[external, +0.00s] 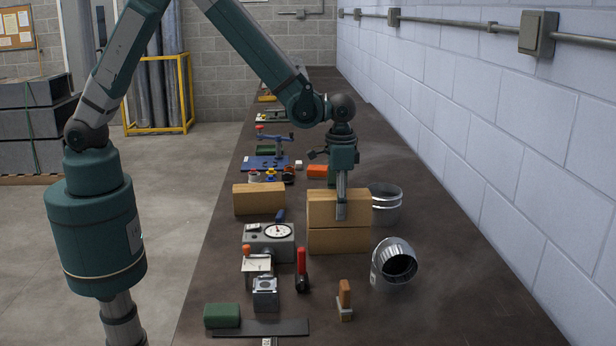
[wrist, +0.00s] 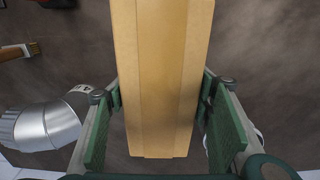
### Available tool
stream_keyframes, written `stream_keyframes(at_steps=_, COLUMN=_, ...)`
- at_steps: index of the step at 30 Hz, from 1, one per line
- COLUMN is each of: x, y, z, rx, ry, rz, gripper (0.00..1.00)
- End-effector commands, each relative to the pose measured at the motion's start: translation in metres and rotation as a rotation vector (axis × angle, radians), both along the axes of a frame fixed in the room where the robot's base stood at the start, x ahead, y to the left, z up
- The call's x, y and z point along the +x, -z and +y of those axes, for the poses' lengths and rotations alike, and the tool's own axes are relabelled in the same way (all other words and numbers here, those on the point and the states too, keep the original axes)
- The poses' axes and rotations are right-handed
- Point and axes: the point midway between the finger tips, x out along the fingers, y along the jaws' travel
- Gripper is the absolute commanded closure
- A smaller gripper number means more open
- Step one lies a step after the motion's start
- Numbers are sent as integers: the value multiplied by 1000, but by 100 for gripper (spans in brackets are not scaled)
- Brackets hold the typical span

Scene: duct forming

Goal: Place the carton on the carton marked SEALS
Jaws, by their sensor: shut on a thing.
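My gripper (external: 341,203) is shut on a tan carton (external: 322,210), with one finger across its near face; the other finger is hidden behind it. In the wrist view the held carton (wrist: 158,70) runs lengthwise between the green finger pads. Directly below it is another tan carton (external: 338,241), lined up closely with it. The two look in contact or nearly so; I cannot tell whether a thin gap remains. A third tan carton (external: 258,199) lies on the bench to the left. I can read no SEALS marking on any carton.
A shiny duct elbow (external: 394,263) and a metal duct ring (external: 386,205) stand to the right of the stack. A gauge box (external: 268,242), a red-handled tool (external: 301,270) and a wooden-handled brush (external: 345,300) are nearby. The bench (external: 450,300) is clear at the front right.

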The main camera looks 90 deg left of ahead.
Motion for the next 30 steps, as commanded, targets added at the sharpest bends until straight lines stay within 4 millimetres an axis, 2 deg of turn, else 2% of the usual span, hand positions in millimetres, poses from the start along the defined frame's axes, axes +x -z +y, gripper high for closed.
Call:
stream_keyframes(at_steps=9, x=0, y=4, z=0, rx=0, ry=0, rz=0, gripper=69)
stream_keyframes(at_steps=10, x=0, y=3, z=0, rx=0, ry=0, rz=0, gripper=45)
stream_keyframes(at_steps=13, x=0, y=3, z=0, rx=0, ry=0, rz=0, gripper=34)
stream_keyframes(at_steps=30, x=0, y=-4, z=0, rx=0, ry=0, rz=0, gripper=34)
